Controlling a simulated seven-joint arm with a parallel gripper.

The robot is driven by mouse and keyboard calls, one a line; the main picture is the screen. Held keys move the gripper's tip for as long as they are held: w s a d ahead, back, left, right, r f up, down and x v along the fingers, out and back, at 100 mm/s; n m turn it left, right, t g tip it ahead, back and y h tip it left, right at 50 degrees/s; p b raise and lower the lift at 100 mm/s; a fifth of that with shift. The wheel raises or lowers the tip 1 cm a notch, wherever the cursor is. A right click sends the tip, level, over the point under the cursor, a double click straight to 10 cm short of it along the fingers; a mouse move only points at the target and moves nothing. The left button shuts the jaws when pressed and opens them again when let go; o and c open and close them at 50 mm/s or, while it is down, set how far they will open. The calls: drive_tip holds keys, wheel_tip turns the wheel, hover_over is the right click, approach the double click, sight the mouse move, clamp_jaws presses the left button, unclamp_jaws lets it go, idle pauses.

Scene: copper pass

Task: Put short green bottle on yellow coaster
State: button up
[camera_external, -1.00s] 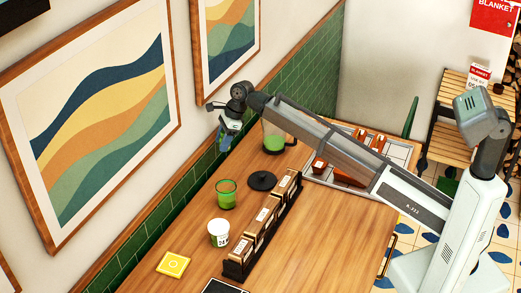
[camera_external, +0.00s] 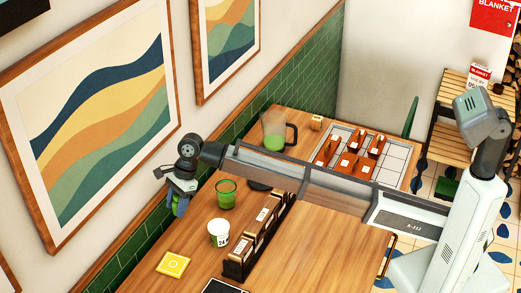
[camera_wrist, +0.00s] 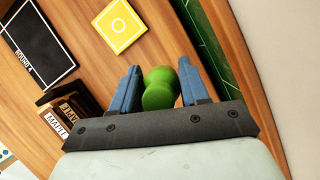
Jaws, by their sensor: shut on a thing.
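My gripper (camera_wrist: 160,92) is shut on a short green bottle (camera_wrist: 159,88), which sits between the blue fingers in the wrist view. In the external view my gripper (camera_external: 178,203) is over the wall side of the table, and the bottle is mostly hidden there. The yellow coaster (camera_external: 173,264) lies flat and empty at the table's near left. It also shows in the wrist view (camera_wrist: 120,25), ahead of the bottle and apart from it.
A green glass (camera_external: 226,194) and a white cup (camera_external: 218,233) stand right of my gripper. A dark rack of boxes (camera_external: 262,235) is beyond them. A pitcher (camera_external: 275,132) stands further back. A black board (camera_wrist: 33,43) lies near the coaster. The tiled wall borders the table.

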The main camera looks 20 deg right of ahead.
drive_tip(key=n, duration=0.1)
hover_over(165, 273)
drive_tip(key=w+d, duration=0.1)
drive_tip(key=shift+d+f, duration=0.15)
drive_tip(key=shift+f, duration=5)
drive_tip(key=shift+f, duration=0.1)
drive_tip(key=o, duration=1.1)
drive_tip(key=v, duration=1.2)
drive_tip(key=shift+w+g, duration=0.3)
drive_tip(key=shift+n, duration=0.3)
